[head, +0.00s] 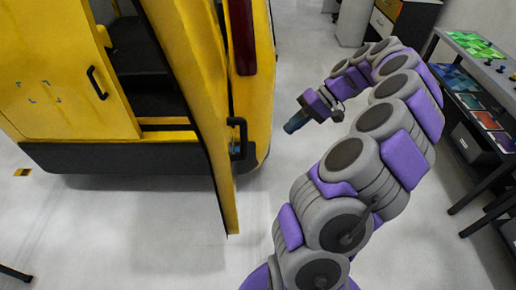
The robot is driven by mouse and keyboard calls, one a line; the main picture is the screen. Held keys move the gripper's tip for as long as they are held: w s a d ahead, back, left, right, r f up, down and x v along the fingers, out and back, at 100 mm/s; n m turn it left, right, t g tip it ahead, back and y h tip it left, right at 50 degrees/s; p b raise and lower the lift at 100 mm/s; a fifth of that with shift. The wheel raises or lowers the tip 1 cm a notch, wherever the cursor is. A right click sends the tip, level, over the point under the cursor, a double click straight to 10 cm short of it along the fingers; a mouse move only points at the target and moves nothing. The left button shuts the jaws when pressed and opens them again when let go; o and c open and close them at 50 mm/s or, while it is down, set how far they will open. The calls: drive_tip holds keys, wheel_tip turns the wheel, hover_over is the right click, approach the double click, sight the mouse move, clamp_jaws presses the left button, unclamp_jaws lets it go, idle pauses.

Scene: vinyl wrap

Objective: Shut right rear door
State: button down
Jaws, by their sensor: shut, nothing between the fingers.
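A yellow vehicle (258,110) stands at the left. One yellow door (200,85) stands swung open towards me, seen nearly edge-on, with a dark opening (140,50) to its left. A black handle (238,135) is on this door's right face. My arm curves up from the bottom right and back down to the left. My gripper (296,123) is shut and empty, pointing down-left, to the right of the door handle and apart from it. The door's hinges cannot be made out.
Another yellow panel (60,90) with a black handle (97,82) is left of the opening. A bench (470,75) with colourful panels stands at the right, and a cabinet (385,20) at the back. Grey floor (140,240) is clear in front of the vehicle.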

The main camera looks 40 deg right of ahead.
drive_tip(key=r+b+x, duration=0.1)
drive_tip(key=b+x, duration=0.2)
drive_tip(key=x, duration=0.8)
drive_tip(key=shift+w+a+f, duration=0.35)
drive_tip(key=shift+w+a, duration=0.05)
drive_tip(key=shift+a, duration=0.2)
drive_tip(key=shift+a+r, duration=0.1)
drive_tip(key=shift+a, duration=0.55)
drive_tip(key=shift+w+a, duration=0.1)
drive_tip(key=shift+w, duration=0.05)
